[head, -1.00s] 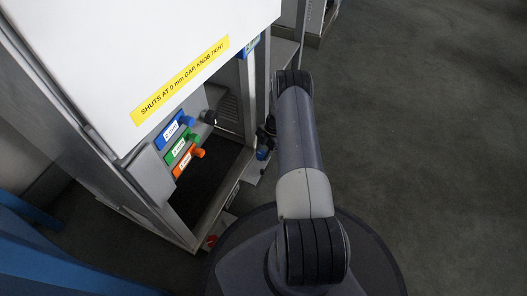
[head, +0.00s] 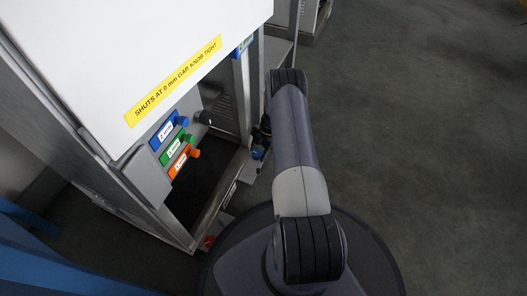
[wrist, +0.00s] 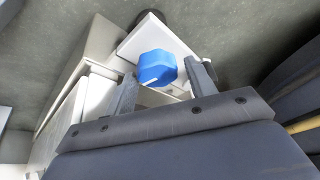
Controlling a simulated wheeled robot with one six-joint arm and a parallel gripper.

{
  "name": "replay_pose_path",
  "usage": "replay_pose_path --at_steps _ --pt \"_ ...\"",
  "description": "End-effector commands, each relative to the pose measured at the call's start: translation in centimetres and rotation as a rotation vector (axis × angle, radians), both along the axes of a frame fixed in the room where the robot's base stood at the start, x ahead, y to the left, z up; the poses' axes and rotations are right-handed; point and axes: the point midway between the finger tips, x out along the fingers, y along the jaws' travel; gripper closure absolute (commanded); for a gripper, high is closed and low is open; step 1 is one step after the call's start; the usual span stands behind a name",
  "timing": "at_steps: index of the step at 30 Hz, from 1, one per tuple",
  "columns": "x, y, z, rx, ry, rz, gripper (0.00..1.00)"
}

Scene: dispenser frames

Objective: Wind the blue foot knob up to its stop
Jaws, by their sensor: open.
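The blue foot knob (wrist: 157,68) is a faceted blue knob with a small white mark on its face. In the wrist view it lies between and just beyond the two fingers of my gripper (wrist: 162,88), which is open. The fingers stand one on each side of the knob; I cannot tell whether either touches it. In the head view the blue knob (head: 258,153) shows small and dark at the foot of the frame, partly hidden by my arm. My gripper is hidden behind the arm there.
The dispenser frame has a white panel (head: 165,50) with a yellow label (head: 175,80). Below it are blue (head: 168,131), green (head: 177,147) and orange (head: 184,160) tagged knobs. A red part (head: 208,242) sits low at the front. Open grey floor (head: 430,130) lies to the right.

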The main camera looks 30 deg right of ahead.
Motion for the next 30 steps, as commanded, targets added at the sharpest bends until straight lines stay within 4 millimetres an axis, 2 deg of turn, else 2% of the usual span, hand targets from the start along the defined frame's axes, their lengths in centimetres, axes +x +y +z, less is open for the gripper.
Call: replay_pose_path --at_steps 5,15,30 --pt "0.3 -0.3 0.2 -0.008 -0.012 -0.189 0.36" --pt "-0.5 -0.1 0.5 -0.007 -0.003 -0.712 0.36" --pt "-0.8 0.3 0.2 -0.008 -0.001 -1.181 0.36"
